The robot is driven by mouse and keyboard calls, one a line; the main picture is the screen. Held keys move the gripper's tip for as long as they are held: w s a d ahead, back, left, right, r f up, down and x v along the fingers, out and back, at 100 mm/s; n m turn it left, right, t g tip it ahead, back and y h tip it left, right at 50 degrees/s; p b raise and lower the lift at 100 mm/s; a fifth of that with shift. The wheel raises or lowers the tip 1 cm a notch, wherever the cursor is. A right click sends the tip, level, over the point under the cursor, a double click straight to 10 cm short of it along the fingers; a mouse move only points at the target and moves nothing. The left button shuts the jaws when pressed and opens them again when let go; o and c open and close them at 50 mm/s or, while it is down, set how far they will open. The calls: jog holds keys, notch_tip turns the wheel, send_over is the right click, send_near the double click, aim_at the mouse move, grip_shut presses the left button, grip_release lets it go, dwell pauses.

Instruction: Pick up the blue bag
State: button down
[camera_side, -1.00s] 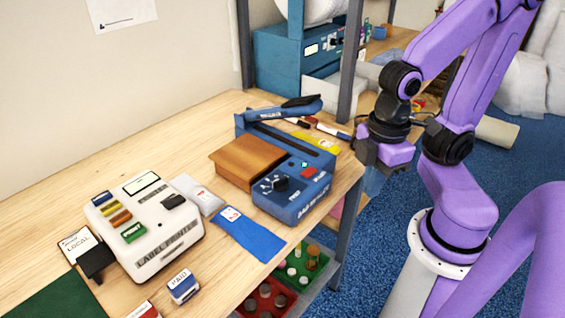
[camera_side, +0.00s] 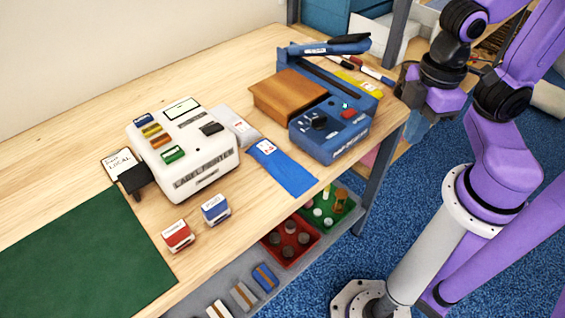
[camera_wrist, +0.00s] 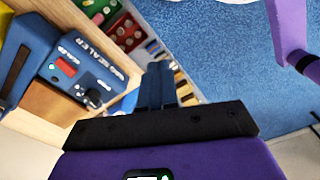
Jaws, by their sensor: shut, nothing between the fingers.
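The blue bag (camera_side: 283,168) lies flat on the wooden table near its front edge, between the white label printer and the blue sealer. It has a white label at its far end, beside a grey pouch (camera_side: 238,127). A blue strip that looks like the bag (camera_wrist: 124,103) shows partly in the wrist view, behind my gripper. My gripper (camera_side: 411,125) is beyond the table's right end, right of the sealer and well apart from the bag. Its blue fingers (camera_wrist: 158,68) are shut and empty in the wrist view.
The blue sealer (camera_side: 332,138) with a brown wooden block (camera_side: 288,95) stands between my gripper and the bag. The label printer (camera_side: 185,150) and two stamps (camera_side: 215,208) stand left of the bag. Red and green bins (camera_side: 290,243) sit below the table edge.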

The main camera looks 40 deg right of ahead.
grip_release()
dwell(0.3)
jog(key=m, duration=3.1)
send_over(265, 149)
jog(key=f, duration=1)
jog(key=shift+w+a+f, duration=0.2)
jog(key=shift+a, duration=0.1)
jog(key=shift+s+d+f, duration=0.15)
jog(key=shift+f, duration=1.2)
jog(key=shift+s+d+f, duration=0.1)
jog(key=shift+f, duration=1.2)
